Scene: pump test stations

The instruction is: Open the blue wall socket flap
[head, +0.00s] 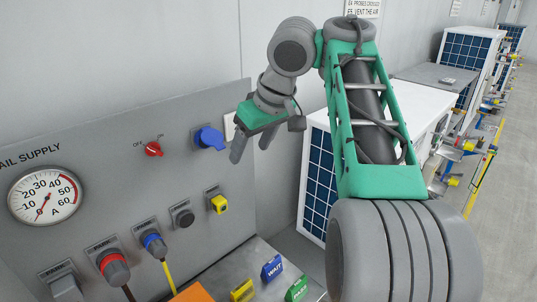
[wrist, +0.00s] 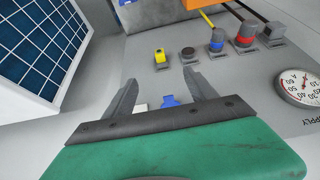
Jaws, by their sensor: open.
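The blue wall socket (head: 208,138) is on the upper right part of the grey panel, and its blue lid looks closed over the front. In the wrist view the blue socket (wrist: 171,101) shows just beyond the gripper's dark bar, between the two fingers, partly hidden by the bar. My gripper (head: 250,152) is open and empty, fingers pointing down, to the right of the socket and apart from it. In the wrist view the spread fingers of my gripper (wrist: 160,77) touch nothing that I can see.
A red rotary switch (head: 153,149) is left of the socket. Below are a yellow-covered outlet (head: 219,204), a black round outlet (head: 184,217) and plugged-in red (head: 115,268) and blue (head: 154,244) connectors. A gauge (head: 45,196) is far left. A white unit with a dark blue grid (head: 322,180) stands right.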

